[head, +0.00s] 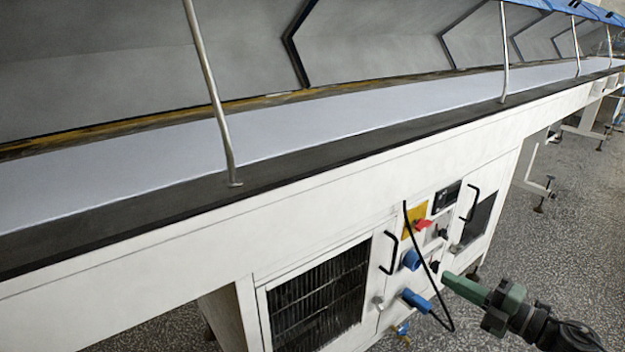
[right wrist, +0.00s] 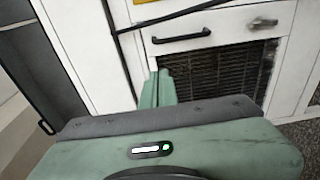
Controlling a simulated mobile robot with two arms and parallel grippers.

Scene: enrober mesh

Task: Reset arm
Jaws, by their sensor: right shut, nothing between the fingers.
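My right gripper (head: 446,277) comes in from the lower right of the head view, green with a black arm behind it. Its fingers are shut together and hold nothing. It is beside the control panel of the white machine (head: 200,262). In the right wrist view the green closed fingers (right wrist: 158,86) point at the machine's white front, with a black handle (right wrist: 180,36) and a dark vent grille (right wrist: 222,75) beyond. I cannot tell whether the fingertips touch anything. My left gripper is not in view.
The panel has a red switch on a yellow plate (head: 414,220), a blue plug (head: 416,300) and a blue socket (head: 411,260). A black cable (head: 432,275) hangs close to my right gripper. A long pale belt (head: 300,120) runs above. Speckled floor (head: 570,240) is open at right.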

